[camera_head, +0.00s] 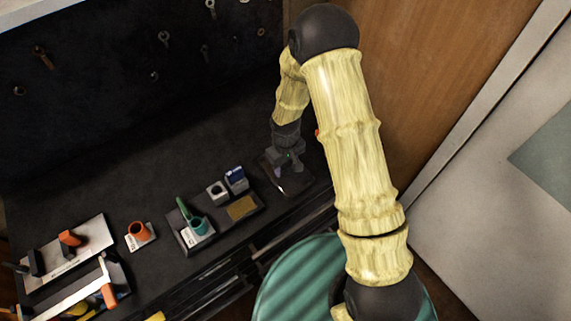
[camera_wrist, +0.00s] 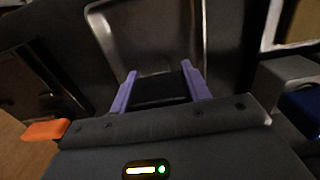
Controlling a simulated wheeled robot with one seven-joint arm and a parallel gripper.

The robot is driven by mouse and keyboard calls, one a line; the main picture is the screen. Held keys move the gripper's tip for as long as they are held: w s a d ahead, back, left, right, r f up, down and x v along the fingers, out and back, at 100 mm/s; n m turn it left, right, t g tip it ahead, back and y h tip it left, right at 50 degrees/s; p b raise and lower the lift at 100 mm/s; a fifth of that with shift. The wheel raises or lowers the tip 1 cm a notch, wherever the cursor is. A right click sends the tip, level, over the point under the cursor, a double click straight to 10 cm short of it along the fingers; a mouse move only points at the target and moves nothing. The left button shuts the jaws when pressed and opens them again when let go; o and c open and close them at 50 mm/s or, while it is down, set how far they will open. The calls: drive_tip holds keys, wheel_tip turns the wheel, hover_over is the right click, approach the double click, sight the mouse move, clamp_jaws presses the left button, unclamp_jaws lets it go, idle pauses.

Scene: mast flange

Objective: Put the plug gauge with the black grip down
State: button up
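My gripper (camera_wrist: 160,88) shows two purple fingers in the wrist view, standing apart with a black block-like piece between them. This piece looks like the black grip of the plug gauge (camera_wrist: 160,92) and spans from finger to finger; the gauge's ends cannot be made out. Beyond the fingers is a dark tray with a shiny rim (camera_wrist: 102,32). In the head view my gripper (camera_head: 288,163) points down over this small dark tray (camera_head: 297,188) at the right end of the bench. Whether the gauge touches the tray cannot be told.
Left of the dark tray stands another tray (camera_head: 190,243) with a green-handled ring piece (camera_head: 197,224), a grey block (camera_head: 217,192), a blue-topped block (camera_head: 235,178) and a brown pad (camera_head: 241,207). Farther left are an orange ring (camera_head: 139,231) and tools. A wooden panel (camera_head: 430,70) rises at right.

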drive_tip(key=o, duration=0.4)
drive_tip(key=shift+c, duration=0.2)
drive_tip(key=shift+r, duration=0.1)
wheel_tip(320, 180, up, 12)
drive_tip(key=b, duration=0.2)
drive_tip(key=shift+r+b, duration=0.1)
drive_tip(key=shift+b, duration=0.3)
idle(0.3)
drive_tip(key=s+d+r+m+t, duration=0.1)
drive_tip(key=s+d+r+m, duration=0.2)
drive_tip(key=s+d, duration=0.3)
drive_tip(key=s+d+r+m+t, duration=0.1)
drive_tip(key=s+d+r+m, duration=0.2)
drive_tip(key=s+d, duration=0.3)
drive_tip(key=shift+s+d+r+m+t, duration=0.3)
drive_tip(key=shift+d+r+m, duration=0.1)
drive_tip(key=shift+d+r, duration=0.4)
